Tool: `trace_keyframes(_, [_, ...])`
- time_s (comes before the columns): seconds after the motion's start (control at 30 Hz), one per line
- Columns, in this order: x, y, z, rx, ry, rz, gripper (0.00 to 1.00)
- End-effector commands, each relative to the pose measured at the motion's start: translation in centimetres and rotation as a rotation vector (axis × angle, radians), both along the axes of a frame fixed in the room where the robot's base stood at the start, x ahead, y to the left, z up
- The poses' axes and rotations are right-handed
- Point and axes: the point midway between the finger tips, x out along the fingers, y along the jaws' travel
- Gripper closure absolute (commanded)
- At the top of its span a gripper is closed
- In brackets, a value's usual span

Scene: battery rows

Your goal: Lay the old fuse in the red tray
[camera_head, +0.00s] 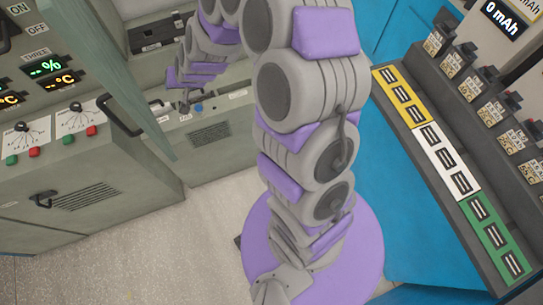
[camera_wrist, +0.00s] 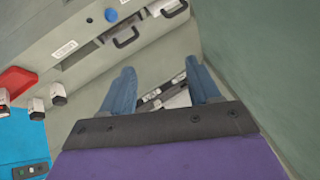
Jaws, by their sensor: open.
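My gripper (camera_wrist: 161,66) is open in the wrist view, with its two blue fingers apart. Between and beyond the fingers lie small dark and pale parts (camera_wrist: 166,97) in a grey cabinet; I cannot tell whether one is the old fuse. A red tray-like piece (camera_wrist: 17,82) shows at the left edge of the wrist view, well away from the fingers. In the head view my gripper (camera_head: 184,106) is small and far, in front of the grey cabinets. No red tray is clear there.
A grey cabinet with a black handle and a blue knob (camera_wrist: 111,15) stands close ahead. A green-grey panel (camera_wrist: 265,60) rises at the right. In the head view, a rack with yellow, white and green slot plates (camera_head: 448,160) stands right; pale floor (camera_head: 190,240) is open.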

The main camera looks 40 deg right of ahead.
Motion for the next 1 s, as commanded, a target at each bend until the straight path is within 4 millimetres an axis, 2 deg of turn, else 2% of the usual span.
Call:
trace_keyframes(0.03, [-1.5, 0.8, 1.7, -0.001, 0.020, 0.050, 0.39])
trace_keyframes(0.1, [-4.0, 1.7, 3.4, -0.011, 0.065, 0.119, 0.39])
trace_keyframes(0.2, [-8.1, 2.5, 5.4, -0.031, 0.136, 0.207, 0.39])
trace_keyframes(0.33, [-13.8, 2.4, 7.6, -0.075, 0.239, 0.303, 0.39])
trace_keyframes(0.47, [-19.9, 1.4, 9.5, -0.131, 0.349, 0.373, 0.39])
trace_keyframes(0.7, [-31.4, -1.9, 12.2, -0.240, 0.571, 0.427, 0.39])
trace_keyframes(0.8, [-35.3, -3.2, 12.9, -0.268, 0.648, 0.427, 0.39])
trace_keyframes(0.9, [-38.0, -4.1, 13.5, -0.287, 0.705, 0.419, 0.39])
trace_keyframes(1.0, [-39.6, -4.6, 13.8, -0.295, 0.739, 0.416, 0.39])
